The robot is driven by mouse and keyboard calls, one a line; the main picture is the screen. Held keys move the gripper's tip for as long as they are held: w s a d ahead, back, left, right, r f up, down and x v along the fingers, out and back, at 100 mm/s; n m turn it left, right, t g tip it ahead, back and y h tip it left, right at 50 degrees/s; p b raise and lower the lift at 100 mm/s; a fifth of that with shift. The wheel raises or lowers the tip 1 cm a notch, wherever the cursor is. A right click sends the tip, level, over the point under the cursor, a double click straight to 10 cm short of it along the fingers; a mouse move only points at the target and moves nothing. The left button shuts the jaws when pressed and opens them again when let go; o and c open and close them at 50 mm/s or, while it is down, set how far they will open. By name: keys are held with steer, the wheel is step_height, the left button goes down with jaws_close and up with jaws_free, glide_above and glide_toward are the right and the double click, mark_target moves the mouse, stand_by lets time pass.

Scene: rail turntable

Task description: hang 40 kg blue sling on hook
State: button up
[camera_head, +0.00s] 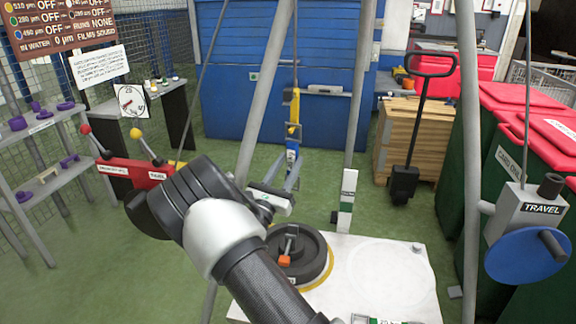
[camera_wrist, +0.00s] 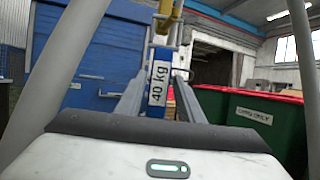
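The blue sling (camera_head: 292,146) hangs upright below the yellow hook (camera_head: 292,108) in the head view, its top at the hook's lower end. Whether its loop is over the hook's tip is too small to tell. In the wrist view the sling (camera_wrist: 163,62) carries a white "40 kg" label, and the hook (camera_wrist: 168,16) shows just above it. My gripper (camera_head: 288,172) reaches up to the sling from below. Its fingers (camera_wrist: 161,95) stand on either side of the sling and look closed on it, with little or no gap.
Grey frame legs (camera_head: 262,92) stand around the hook. Below are a white platform (camera_head: 385,275) and a dark round weight (camera_head: 318,262). A grey box with a blue crank wheel (camera_head: 525,255), labelled TRAVEL, is at right. Red-lidded green bins stand behind it. Shelves (camera_head: 45,125) stand left.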

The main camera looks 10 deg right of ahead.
steer(key=shift+o, duration=1)
